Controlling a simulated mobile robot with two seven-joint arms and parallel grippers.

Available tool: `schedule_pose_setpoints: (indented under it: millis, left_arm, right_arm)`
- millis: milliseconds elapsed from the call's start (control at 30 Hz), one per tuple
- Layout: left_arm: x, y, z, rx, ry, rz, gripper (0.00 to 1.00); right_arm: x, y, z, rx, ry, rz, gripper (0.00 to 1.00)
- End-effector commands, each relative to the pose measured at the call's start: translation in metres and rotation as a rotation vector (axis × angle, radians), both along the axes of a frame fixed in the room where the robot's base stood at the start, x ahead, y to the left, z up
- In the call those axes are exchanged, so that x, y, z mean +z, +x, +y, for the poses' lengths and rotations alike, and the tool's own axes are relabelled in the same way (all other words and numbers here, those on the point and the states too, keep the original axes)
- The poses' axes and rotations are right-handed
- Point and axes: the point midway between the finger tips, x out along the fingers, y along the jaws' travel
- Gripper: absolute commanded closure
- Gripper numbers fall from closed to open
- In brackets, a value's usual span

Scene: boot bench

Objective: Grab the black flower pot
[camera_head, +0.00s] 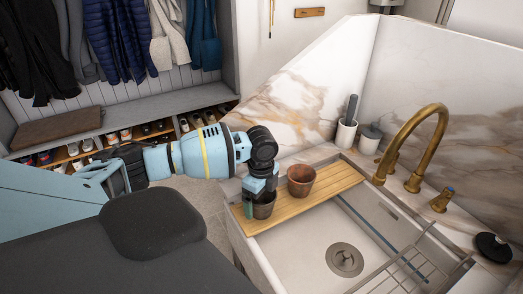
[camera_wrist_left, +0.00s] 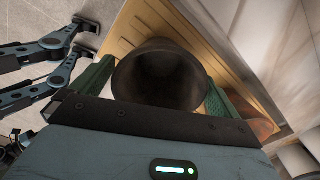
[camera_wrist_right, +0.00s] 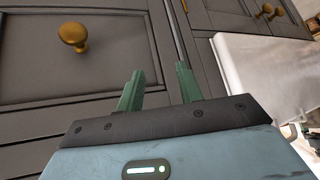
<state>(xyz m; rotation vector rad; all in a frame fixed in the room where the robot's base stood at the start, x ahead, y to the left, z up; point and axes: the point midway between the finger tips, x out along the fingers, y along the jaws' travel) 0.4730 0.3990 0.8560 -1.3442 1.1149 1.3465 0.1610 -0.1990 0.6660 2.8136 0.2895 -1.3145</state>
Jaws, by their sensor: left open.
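The black flower pot (camera_head: 264,209) stands at the left end of a wooden board (camera_head: 335,186) laid across the sink; my left gripper partly hides it in the head view. My left gripper (camera_head: 259,196) is over it. In the left wrist view the dark pot (camera_wrist_left: 160,72) sits between the two green fingers, one on each side, with its mouth facing the camera. The fingers are open; whether either touches the pot I cannot tell. My right gripper (camera_wrist_right: 160,82) shows only in its wrist view, fingers apart and empty, before grey cabinet fronts.
A terracotta pot (camera_head: 301,180) stands on the board just right of the black one. The white sink basin (camera_head: 300,256) lies in front, with a wire rack (camera_head: 405,270) at its right. A brass faucet (camera_head: 431,140) rises behind. A brass knob (camera_wrist_right: 73,36) is near my right gripper.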

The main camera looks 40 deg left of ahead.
Motion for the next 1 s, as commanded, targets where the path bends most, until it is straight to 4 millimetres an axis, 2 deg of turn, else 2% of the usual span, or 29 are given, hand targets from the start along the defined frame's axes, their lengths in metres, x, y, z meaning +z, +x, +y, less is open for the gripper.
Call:
schedule_pose_setpoints:
  millis: [267, 367, 633, 1000]
  left_arm:
    - [-0.0041, 0.0002, -0.0001, 0.0, -0.001, -0.001, 0.0]
    - [-0.0039, 0.0002, -0.0001, -0.001, -0.001, -0.001, 0.1]
    - [-0.0037, 0.0002, -0.0002, -0.001, -0.001, -0.001, 0.46]
    - [-0.0011, 0.0005, -0.0001, -0.001, -0.001, -0.002, 0.47]
  right_arm:
    - [0.0007, 0.0015, -0.0009, 0.004, -0.003, -0.004, 0.64]
    - [0.0007, 0.0016, -0.0011, 0.004, -0.003, -0.004, 0.64]
    - [0.0005, 0.0014, -0.0011, 0.004, -0.003, -0.004, 0.64]
    - [0.0002, 0.0009, -0.0011, 0.004, -0.003, -0.002, 0.64]
